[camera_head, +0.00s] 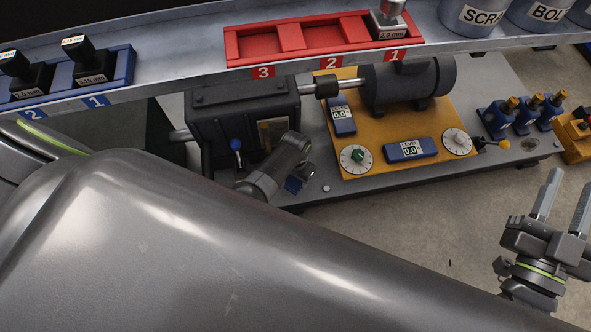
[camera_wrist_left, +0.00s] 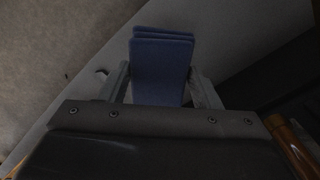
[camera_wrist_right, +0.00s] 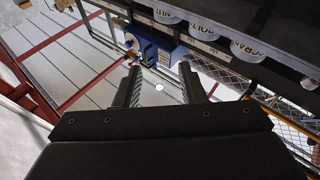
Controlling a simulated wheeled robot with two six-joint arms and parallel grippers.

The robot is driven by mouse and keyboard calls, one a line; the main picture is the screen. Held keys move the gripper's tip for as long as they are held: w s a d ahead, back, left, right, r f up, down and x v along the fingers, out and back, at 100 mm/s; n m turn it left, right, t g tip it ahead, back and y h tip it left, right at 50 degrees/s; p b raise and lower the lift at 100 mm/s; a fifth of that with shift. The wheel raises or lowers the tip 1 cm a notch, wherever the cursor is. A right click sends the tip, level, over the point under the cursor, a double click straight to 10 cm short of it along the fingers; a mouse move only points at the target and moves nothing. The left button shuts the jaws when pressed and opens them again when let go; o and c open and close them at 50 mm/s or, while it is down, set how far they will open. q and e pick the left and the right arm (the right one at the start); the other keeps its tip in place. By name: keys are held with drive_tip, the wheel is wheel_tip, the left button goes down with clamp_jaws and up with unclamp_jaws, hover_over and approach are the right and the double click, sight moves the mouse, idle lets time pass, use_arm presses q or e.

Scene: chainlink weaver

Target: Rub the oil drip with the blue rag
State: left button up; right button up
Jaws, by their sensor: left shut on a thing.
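The blue rag (camera_wrist_left: 162,72) is a folded dark blue pad between the fingers of my left gripper (camera_wrist_left: 163,92) in the left wrist view. Whether the rag touches the plate is unclear. I cannot make out the oil drip in any view. My right gripper (camera_head: 562,205) is open and empty at the right; its spread fingers also show in the right wrist view (camera_wrist_right: 159,88).
The dark housing (camera_head: 243,120) stands just behind my left gripper. A yellow panel (camera_head: 375,172) with dials and a motor (camera_head: 408,82) are to the right. A shelf with a red tray (camera_head: 264,60) runs above. My left forearm covers much of the lower head view.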

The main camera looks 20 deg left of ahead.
use_arm(q)
drive_tip(key=shift+r, duration=0.25)
drive_tip(key=shift+r+p, duration=0.2)
drive_tip(key=shift+p, duration=0.3)
drive_tip(key=shift+r, duration=0.2)
drive_tip(key=shift+r+p, duration=0.15)
drive_tip(key=shift+p, duration=0.3)
use_arm(e)
drive_tip(key=shift+s+f+m+g, duration=0.65)
drive_tip(key=shift+f+g, duration=3.25)
drive_tip(key=shift+f, duration=2.2)
use_arm(q)
drive_tip(key=shift+r, duration=0.2)
drive_tip(key=shift+r+p, duration=0.2)
drive_tip(key=shift+p, duration=0.25)
drive_tip(key=shift+r, duration=0.25)
drive_tip(key=shift+r+p, duration=0.1)
drive_tip(key=shift+p, duration=0.3)
use_arm(e)
drive_tip(key=s+a+f+g+y, duration=0.2)
drive_tip(key=s+f+g, duration=0.5)
drive_tip(key=s+f, duration=0.2)
drive_tip(key=shift+y, duration=0.3)
